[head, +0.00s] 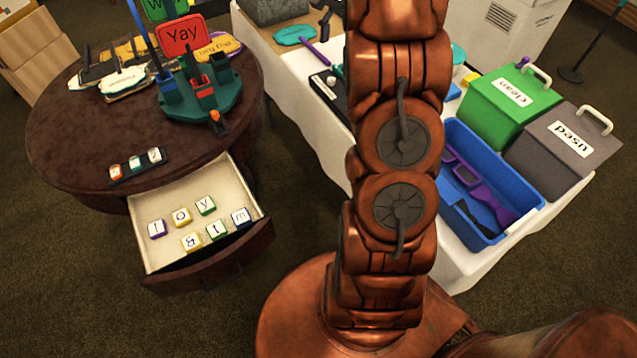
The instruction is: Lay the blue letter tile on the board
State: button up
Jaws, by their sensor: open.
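A blue letter tile (241,216), marked like an "m", lies at the right side of the open drawer (160,256) of the round brown table. Several other letter tiles lie loose beside it: a purple one (157,229), yellow ones (181,216) and green ones (205,205). A narrow dark board (144,170) lies on the tabletop above the drawer, with three small tiles on it. My gripper is out of view; only my copper-coloured arm shows.
The round table (75,140) also holds a green stand (222,105) with upright signs and several cut-out signs. On the white-clothed table are a blue tray (530,209) with purple things, a green "Clean" box (489,112) and a grey "used" box (548,153).

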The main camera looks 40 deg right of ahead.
jog(key=s+a+r+n, duration=0.1)
jog(key=s+a+n, duration=0.2)
jog(key=s+a, duration=0.5)
jog(key=s+a+r+n, duration=0.2)
jog(key=s+a+n, duration=0.2)
jog(key=a, duration=0.8)
jog(key=s+a+f+n, duration=0.3)
jog(key=s+a+n, duration=0.1)
jog(key=s, duration=0.5)
jog(key=s+a+f+n+g+h, duration=0.1)
jog(key=s+a+f+n, duration=0.2)
jog(key=s+a, duration=0.3)
jog(key=s, duration=0.4)
jog(key=shift+s+n, duration=0.25)
jog(key=shift+n, duration=0.15)
